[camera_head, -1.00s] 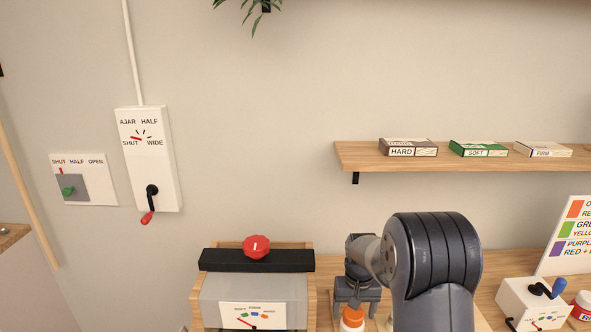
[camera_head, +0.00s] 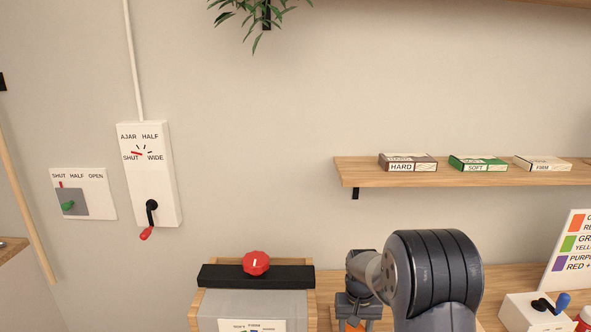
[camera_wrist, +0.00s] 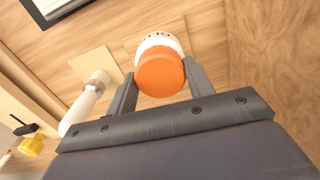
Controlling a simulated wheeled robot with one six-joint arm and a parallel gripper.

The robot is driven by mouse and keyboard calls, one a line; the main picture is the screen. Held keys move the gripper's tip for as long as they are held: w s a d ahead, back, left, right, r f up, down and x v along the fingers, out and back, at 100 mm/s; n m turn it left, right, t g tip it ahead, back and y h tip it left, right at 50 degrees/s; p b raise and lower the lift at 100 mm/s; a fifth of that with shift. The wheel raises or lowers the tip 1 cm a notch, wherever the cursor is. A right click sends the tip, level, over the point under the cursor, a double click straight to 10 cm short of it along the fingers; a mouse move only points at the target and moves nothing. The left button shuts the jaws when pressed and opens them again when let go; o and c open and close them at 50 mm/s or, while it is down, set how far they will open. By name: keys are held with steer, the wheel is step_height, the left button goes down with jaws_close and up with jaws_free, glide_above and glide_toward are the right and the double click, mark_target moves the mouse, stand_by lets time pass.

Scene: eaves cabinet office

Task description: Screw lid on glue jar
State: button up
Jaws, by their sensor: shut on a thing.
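The orange lid (camera_wrist: 160,75) is between the two fingers of my gripper (camera_wrist: 154,86) in the wrist view, and my gripper is shut on it. The white glue jar (camera_wrist: 158,42), with dark letters partly showing, is directly behind the lid, in line with it. The lid appears to be on the jar's top; I cannot tell how far it is threaded. In the head view my gripper (camera_head: 355,318) is at the bottom edge, with a bit of the orange lid (camera_head: 353,326) showing below it. The jar is out of the frame there.
A clear-fronted box with a red knob (camera_head: 256,263) stands left of my gripper. A white control box (camera_head: 535,312) with a blue-tipped lever stands at right. In the wrist view, a white-handled thing (camera_wrist: 85,105) lies left of the fingers. Bare wooden surface (camera_wrist: 205,30) surrounds the jar.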

steer(key=m, duration=0.4)
steer(key=shift+m, duration=0.3)
steer(key=m, duration=0.2)
steer(key=shift+m, duration=0.4)
steer(key=shift+m, duration=1.1)
steer(key=m, duration=0.4)
steer(key=shift+m, duration=0.9)
steer(key=m, duration=0.2)
steer(key=shift+m, duration=0.3)
steer(key=o, duration=1.2)
steer(key=shift+c, duration=0.2)
